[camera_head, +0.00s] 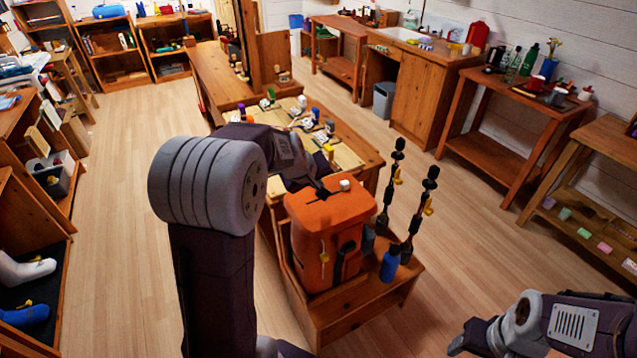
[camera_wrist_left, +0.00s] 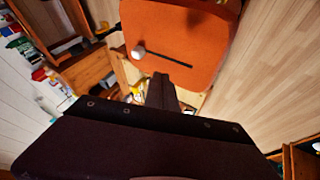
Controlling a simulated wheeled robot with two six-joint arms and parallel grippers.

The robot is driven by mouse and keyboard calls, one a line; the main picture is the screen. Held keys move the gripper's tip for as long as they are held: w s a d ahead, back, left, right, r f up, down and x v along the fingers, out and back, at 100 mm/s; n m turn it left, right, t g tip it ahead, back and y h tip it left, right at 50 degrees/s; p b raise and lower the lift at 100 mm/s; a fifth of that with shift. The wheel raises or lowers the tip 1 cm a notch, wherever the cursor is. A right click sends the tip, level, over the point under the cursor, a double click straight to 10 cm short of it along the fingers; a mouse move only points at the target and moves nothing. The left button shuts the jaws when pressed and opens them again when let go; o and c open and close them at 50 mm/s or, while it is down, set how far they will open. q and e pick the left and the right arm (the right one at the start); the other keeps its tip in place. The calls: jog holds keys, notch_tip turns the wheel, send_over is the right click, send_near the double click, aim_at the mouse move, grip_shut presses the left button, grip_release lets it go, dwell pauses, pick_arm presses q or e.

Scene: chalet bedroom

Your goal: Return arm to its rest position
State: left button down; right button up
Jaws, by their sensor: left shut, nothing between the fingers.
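My left arm rises from the bottom of the head view, bends at a large grey joint and reaches right. My left gripper (camera_head: 322,187) is over the top of an orange backpack (camera_head: 322,229), with its fingers shut and empty. In the left wrist view the closed fingers (camera_wrist_left: 163,88) point toward the backpack's orange top (camera_wrist_left: 185,35). A small white cylinder (camera_head: 345,185) sits on that top, near a black strap. I cannot tell whether the fingers touch the backpack.
The backpack stands on a low wooden bench (camera_head: 370,305), with a blue bottle (camera_head: 390,263) and two upright poles (camera_head: 428,200) beside it. A wooden table (camera_head: 352,140) with small items lies behind. Shelves line both sides. The floor (camera_head: 120,200) at left is clear.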

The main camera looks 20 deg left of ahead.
dwell(0.3)
pick_arm(q)
jog(key=s+d+m+g+h+p, duration=0.1)
jog(key=s+d+m+g+p, duration=0.2)
jog(key=s+d, duration=0.5)
jog(key=s+f+m+g, duration=0.1)
jog(key=s+f+m, duration=0.2)
jog(key=s, duration=0.4)
jog(key=s+d+f+m+g, duration=0.1)
jog(key=s+f+m+g, duration=0.1)
jog(key=s, duration=0.5)
notch_tip(320, 180, down, 3)
jog(key=shift+s+d+r+m+y, duration=0.2)
jog(key=shift+s+m+y, duration=0.1)
jog(key=shift+m, duration=0.3)
